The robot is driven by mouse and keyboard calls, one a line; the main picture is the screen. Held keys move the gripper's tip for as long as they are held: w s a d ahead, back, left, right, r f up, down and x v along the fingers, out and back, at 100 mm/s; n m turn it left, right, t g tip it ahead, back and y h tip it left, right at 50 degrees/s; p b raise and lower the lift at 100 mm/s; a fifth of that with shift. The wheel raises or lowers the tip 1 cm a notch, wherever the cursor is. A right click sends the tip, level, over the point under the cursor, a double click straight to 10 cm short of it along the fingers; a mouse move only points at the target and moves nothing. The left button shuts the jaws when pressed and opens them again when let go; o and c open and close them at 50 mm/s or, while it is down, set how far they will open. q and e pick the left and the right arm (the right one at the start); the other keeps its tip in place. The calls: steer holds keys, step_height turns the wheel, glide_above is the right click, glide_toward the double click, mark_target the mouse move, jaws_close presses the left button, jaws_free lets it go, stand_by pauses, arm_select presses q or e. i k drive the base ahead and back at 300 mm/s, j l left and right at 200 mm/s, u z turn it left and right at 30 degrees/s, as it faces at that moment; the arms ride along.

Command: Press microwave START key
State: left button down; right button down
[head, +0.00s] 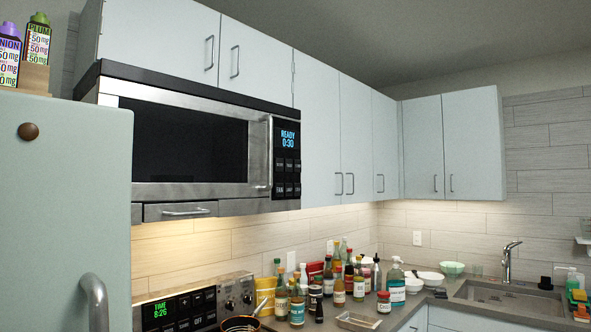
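The microwave (262,150) is mounted under the upper cabinets at the upper left of the head view. Its door with a dark window (185,146) is shut, and a vertical handle runs beside the key panel. The display (287,138) reads READY 0:30 in blue. Below it is a grid of black keys (286,178) with small white labels. The labels are too small to tell surely which is the START key. Neither of my grippers is in view.
A pale green fridge (62,190) fills the left foreground, with bottles on top. The stove panel (190,305) shows TIME 8:26, with a pan (240,323) in front. Several bottles (297,302) and jars crowd the counter. The sink (508,296) is right. Air before the microwave panel looks clear.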

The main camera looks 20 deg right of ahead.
mark_target(297, 164)
steer(key=i+l+u, duration=0.1)
steer(key=u, duration=0.35)
steer(key=l+u, duration=0.4)
steer(key=i+l+u, duration=0.1)
steer(key=l+u, duration=0.2)
steer(key=l, duration=0.85)
steer(key=l+u, duration=0.3)
steer(key=l, duration=0.85)
